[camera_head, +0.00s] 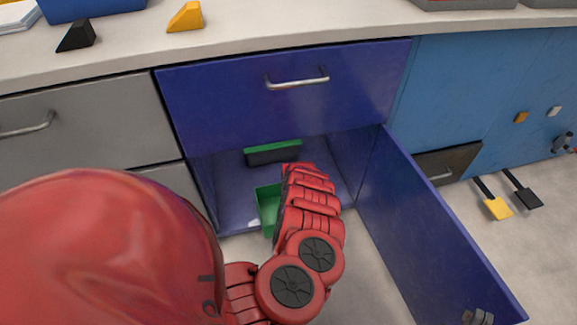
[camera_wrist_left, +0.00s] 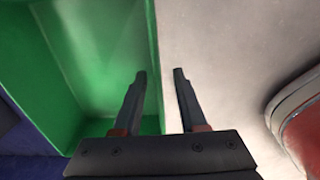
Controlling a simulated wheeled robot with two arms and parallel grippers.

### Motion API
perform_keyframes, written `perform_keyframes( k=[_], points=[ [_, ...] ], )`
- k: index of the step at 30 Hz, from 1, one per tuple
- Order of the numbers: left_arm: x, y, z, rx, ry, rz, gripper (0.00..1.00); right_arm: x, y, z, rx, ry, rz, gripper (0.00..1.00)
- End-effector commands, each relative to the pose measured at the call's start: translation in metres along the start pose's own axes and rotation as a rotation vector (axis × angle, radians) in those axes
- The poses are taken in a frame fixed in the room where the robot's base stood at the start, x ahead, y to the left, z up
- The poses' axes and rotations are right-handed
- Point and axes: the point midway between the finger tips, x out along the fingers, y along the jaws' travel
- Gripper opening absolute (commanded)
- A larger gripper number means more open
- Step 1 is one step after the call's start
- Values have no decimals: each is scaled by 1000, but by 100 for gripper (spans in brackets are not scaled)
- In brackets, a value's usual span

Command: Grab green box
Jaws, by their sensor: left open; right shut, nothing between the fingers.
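The green box (camera_head: 267,208) is an open-topped tray on the floor of the open blue cabinet, partly hidden by my red left arm in the head view. In the left wrist view the box (camera_wrist_left: 95,60) fills the upper left. My left gripper (camera_wrist_left: 160,76) is open, with one finger over the box's inside and the other past its right wall; whether they touch it I cannot tell. This gripper is hidden behind my arm in the head view. Small grey tips of my right gripper (camera_head: 477,317) show at the bottom edge, shut and empty, in front of the open door.
A dark block with a green top (camera_head: 272,152) stands farther back in the cabinet. The open blue door (camera_head: 440,225) bounds the right side, and a shut blue drawer (camera_head: 285,95) is above the opening. A counter (camera_head: 240,40) runs along the top.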

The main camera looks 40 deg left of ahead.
Motion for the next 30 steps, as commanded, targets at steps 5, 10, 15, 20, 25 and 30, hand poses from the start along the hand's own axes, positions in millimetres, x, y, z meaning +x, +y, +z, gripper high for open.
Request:
perform_keyframes(
  k=[5, 10, 15, 20, 25, 30],
  points=[
    [34, 1, -1, 1, 0, 2, 41, -20, -13, 6, 15, -5, -42, 0],
    [33, 2, 0, 1, -1, 3, 41, -18, -14, 6, 18, -6, -51, 0],
    [33, 2, 0, 1, -1, 3, 27, -18, -14, 6, 18, -6, -50, 0],
    [33, 2, 0, 1, -1, 3, 0, -18, -14, 6, 18, -6, -50, 0],
    [33, 2, 0, 1, -1, 3, 0, -18, -14, 6, 18, -6, -49, 0],
    [33, 2, 0, 1, -1, 3, 0, -18, -14, 6, 18, -6, -49, 0]
  ],
)
